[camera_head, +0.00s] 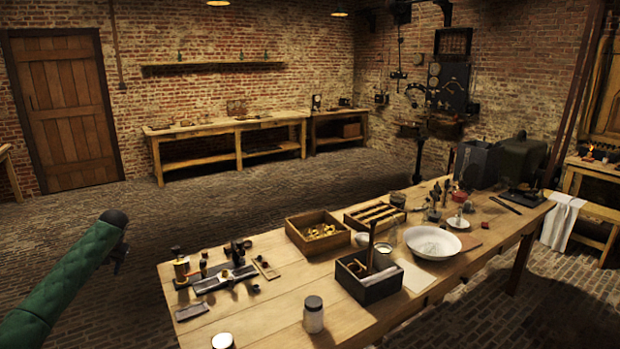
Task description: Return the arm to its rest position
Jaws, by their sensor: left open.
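My left arm, in a green quilted sleeve, comes in from the lower left of the head view. My left gripper (119,262) is a small dark shape below the arm's black end. It is open and appears empty, over the floor to the left of the workbench (262,318) and apart from it. The far side of the gripper is hidden and it is small in view. My right gripper is not in view.
The bench holds a glass jar (313,315), a dark wooden box (368,280), a wooden tray of brass parts (318,232), a white bowl (433,242) and metal apparatus (225,275) near its left end. Brick floor (240,205) lies open behind the bench.

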